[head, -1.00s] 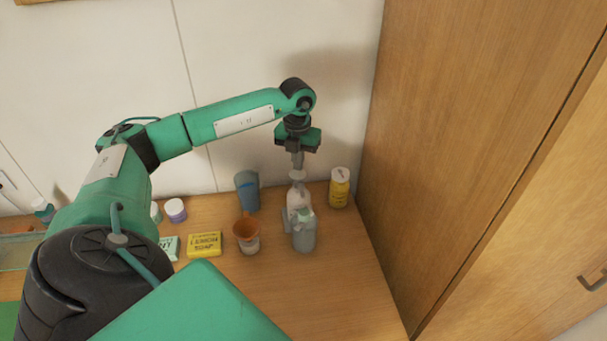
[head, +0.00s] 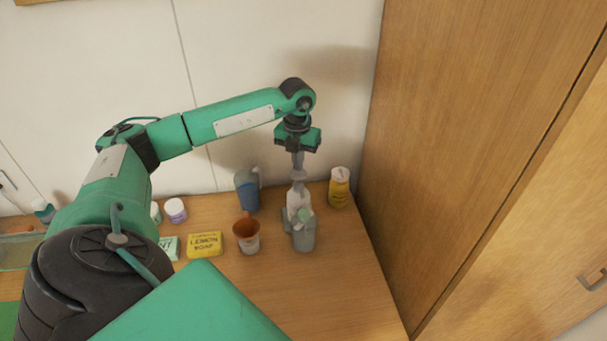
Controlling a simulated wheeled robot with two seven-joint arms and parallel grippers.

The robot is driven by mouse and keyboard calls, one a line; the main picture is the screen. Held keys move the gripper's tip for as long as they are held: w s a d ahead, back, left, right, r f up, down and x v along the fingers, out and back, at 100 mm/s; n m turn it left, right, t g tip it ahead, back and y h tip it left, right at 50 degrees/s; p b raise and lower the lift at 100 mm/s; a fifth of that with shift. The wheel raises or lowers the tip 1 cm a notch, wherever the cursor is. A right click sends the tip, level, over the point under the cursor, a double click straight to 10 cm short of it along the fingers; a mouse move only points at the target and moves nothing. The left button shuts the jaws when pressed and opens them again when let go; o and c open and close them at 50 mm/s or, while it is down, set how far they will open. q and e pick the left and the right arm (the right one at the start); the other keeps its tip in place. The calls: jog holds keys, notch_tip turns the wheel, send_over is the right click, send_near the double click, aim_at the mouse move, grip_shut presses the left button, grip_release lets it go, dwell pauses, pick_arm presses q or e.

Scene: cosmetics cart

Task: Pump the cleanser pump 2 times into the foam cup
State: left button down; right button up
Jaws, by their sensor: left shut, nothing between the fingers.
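A pale pump bottle (head: 298,201), which I take to be the cleanser pump, stands upright near the back right of the wooden top. My left gripper (head: 298,166) points straight down over it. It is shut with nothing between its fingers, and its tips are at or just above the pump head (head: 298,176); contact is hard to tell. A small cup (head: 248,243), pale with an orange-brown inside, stands to the left of the bottle and looks like the foam cup. The bottle's lower part is hidden by a grey-blue container in front. My right gripper is not in view.
The grey-blue container (head: 304,237) stands close in front of the pump bottle. A yellow bottle (head: 339,188) is to its right, near the wooden cabinet (head: 470,130). Lemon soap (head: 205,245) lies left. The front right is clear.

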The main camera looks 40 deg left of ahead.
pick_arm(q)
jog(key=shift+f, duration=0.15)
dwell(0.5)
jog(key=shift+f+b, duration=0.3)
jog(key=shift+b, duration=0.05)
jog(key=shift+f+b, duration=0.75)
jog(key=shift+f, duration=0.3)
jog(key=shift+r, duration=0.2)
jog(key=shift+r+p, duration=0.55)
jog(key=shift+r, duration=0.65)
jog(key=shift+r+p, duration=0.1)
jog(key=shift+p, duration=0.2)
